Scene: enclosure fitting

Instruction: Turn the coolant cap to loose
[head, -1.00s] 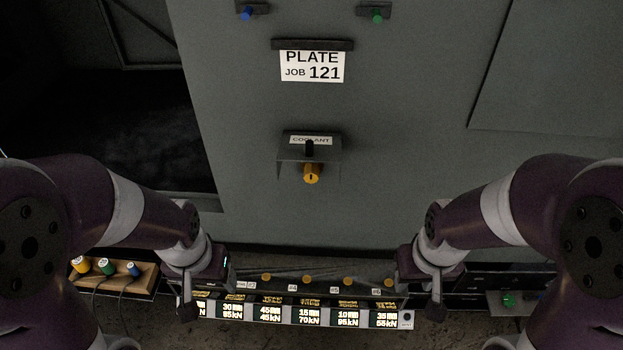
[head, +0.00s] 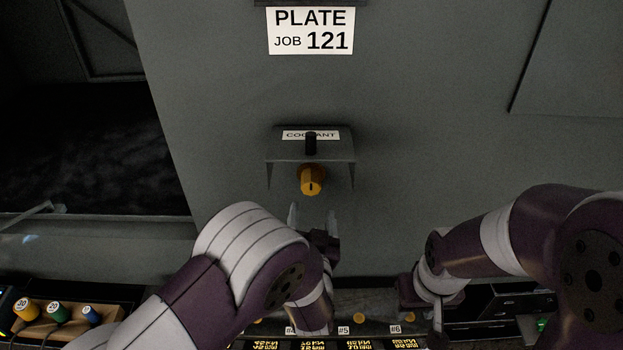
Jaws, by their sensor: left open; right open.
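The coolant cap (head: 312,180) is a yellow-orange knob with a dark mark on its face.
A white sign reading PLATE JOB 121 (head: 311,31) is on the grey panel above. A row of displays with yellow knobs (head: 360,318) runs along the bottom. Several colored plugs (head: 57,311) stand in a wooden block at lower left. The panel around the cap is clear.

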